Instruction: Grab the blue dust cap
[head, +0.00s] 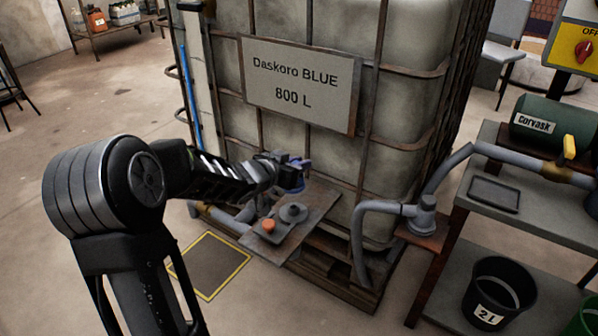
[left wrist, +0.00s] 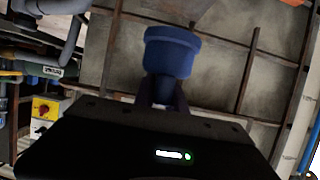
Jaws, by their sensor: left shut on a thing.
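My left gripper (head: 284,170) is shut on the blue dust cap (head: 294,178) in front of the big vat. In the left wrist view the blue dust cap (left wrist: 172,52) is a round, wide-topped piece between the fingertips (left wrist: 163,92). In the head view the gripper partly hides it, and it appears above the small shelf plate (head: 318,205). An orange cap (head: 268,225) and a dark grey cap (head: 292,212) are on that plate. My right gripper is not in view.
The caged vat (head: 400,110) bears a "Daskoro BLUE 800 L" sign (head: 298,84). A grey hose (head: 360,245) runs at its right. A bench (head: 530,205) with a tray (head: 494,194) and a green "Corvask" vessel (head: 550,125) is at right. A bucket (head: 497,290) stands below.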

